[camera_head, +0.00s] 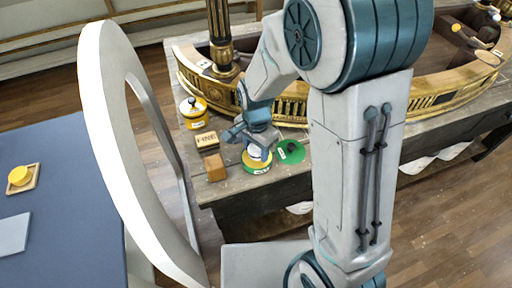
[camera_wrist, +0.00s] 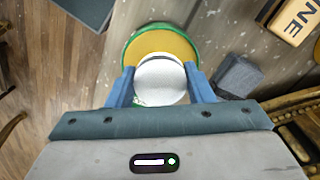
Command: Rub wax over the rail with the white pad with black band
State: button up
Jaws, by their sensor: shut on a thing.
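My gripper (camera_head: 257,142) is shut on the white pad (camera_head: 254,152), a round piece that also shows between the blue fingers in the wrist view (camera_wrist: 160,80). Its black band cannot be made out. The pad is at an open green-rimmed tin (camera_head: 257,168) with yellow wax inside; the wax (camera_wrist: 162,42) shows beyond the pad. I cannot tell whether pad and wax touch. The gilt curved rail (camera_head: 290,112) runs along the bench behind my gripper, partly hidden by my arm.
A block marked FINE (camera_head: 206,139), a brown block (camera_head: 215,167) and a yellow tin with a black knob (camera_head: 193,112) stand left of my gripper. A green disc with a dark piece (camera_head: 290,151) lies right of it. A dark gilt column (camera_head: 219,40) rises behind.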

jog(key=shift+s+f+b, duration=0.1)
jog(key=shift+f+b, duration=0.4)
jog(key=shift+f, duration=0.1)
dwell(1.3)
jog(key=shift+r, duration=0.1)
jog(key=shift+r+p, duration=2.7)
jog(key=shift+r, duration=0.75)
